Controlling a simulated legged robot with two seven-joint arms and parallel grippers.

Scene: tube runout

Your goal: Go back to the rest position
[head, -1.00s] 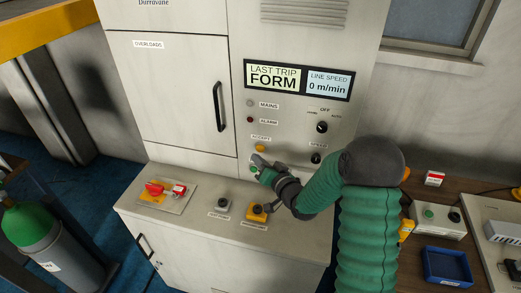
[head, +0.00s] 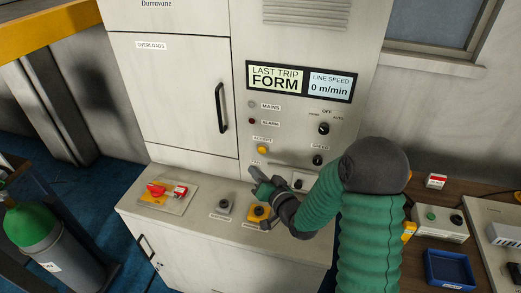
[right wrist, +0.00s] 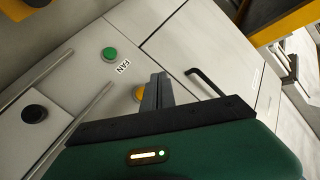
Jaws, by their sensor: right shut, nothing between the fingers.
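My right gripper (head: 257,180) is in front of the lower part of the cabinet panel in the head view, just below the yellow button (head: 262,150). In the right wrist view its dark fingers (right wrist: 158,90) are together with nothing between them. Behind them a yellow button (right wrist: 138,93) is partly hidden. A green button (right wrist: 110,54) by a FAN label shows beyond the fingertips. My right arm comes in from the lower right, bent at the elbow. My left gripper is not in view.
The cabinet display (head: 300,80) reads LAST TRIP FORM and 0 m/min. A blue tray (head: 449,268) and a control box (head: 440,219) stand on the right bench.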

